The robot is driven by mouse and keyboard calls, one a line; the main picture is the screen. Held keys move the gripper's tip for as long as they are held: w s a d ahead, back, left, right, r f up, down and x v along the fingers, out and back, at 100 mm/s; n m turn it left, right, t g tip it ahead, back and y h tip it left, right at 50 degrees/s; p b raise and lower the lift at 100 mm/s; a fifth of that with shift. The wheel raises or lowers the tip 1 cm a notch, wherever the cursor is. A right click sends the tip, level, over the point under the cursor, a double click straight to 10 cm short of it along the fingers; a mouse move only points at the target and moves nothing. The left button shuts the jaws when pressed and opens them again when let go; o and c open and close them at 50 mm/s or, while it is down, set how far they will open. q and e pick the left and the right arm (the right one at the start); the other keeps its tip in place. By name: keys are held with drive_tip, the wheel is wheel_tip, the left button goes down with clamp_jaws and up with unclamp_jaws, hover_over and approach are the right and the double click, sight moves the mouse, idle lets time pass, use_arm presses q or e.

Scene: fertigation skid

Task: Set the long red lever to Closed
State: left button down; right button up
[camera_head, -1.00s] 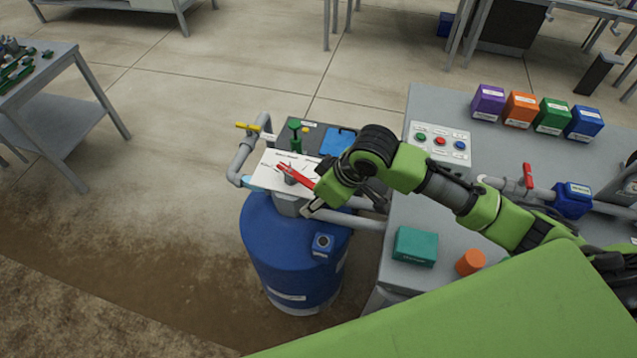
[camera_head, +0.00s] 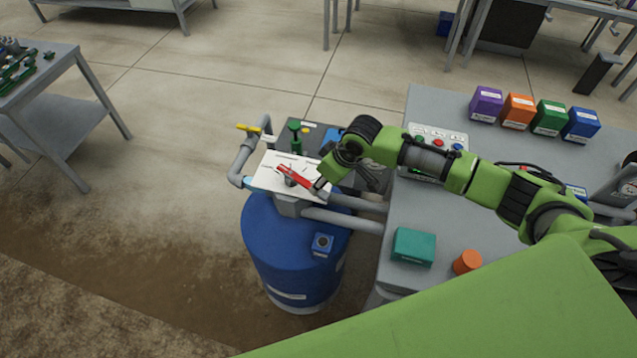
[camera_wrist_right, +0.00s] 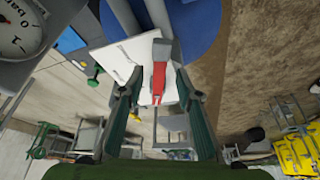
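The long red lever (camera_head: 293,176) sits on a grey valve hub over a white label plate (camera_head: 264,181), above the blue tank (camera_head: 290,250). It points toward the lower right in the head view. The plate's print is too small to read. My right gripper (camera_head: 320,186) is at the lever's free end. In the right wrist view, the lever (camera_wrist_right: 159,68) reaches toward the space between the two spread fingers of the right gripper (camera_wrist_right: 156,85), with visible gaps on both sides. I cannot tell whether either finger touches it. My left gripper is not in view.
A yellow-handled valve (camera_head: 248,127) and a green valve (camera_head: 295,130) stand behind the plate. The grey bench (camera_head: 398,270) at right holds a teal box (camera_head: 414,246), an orange cylinder (camera_head: 467,262) and several coloured boxes. Grey pipes run beside the tank.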

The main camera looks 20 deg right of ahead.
sight(303, 185)
drive_tip(key=shift+x, duration=1.7)
clamp_jaws()
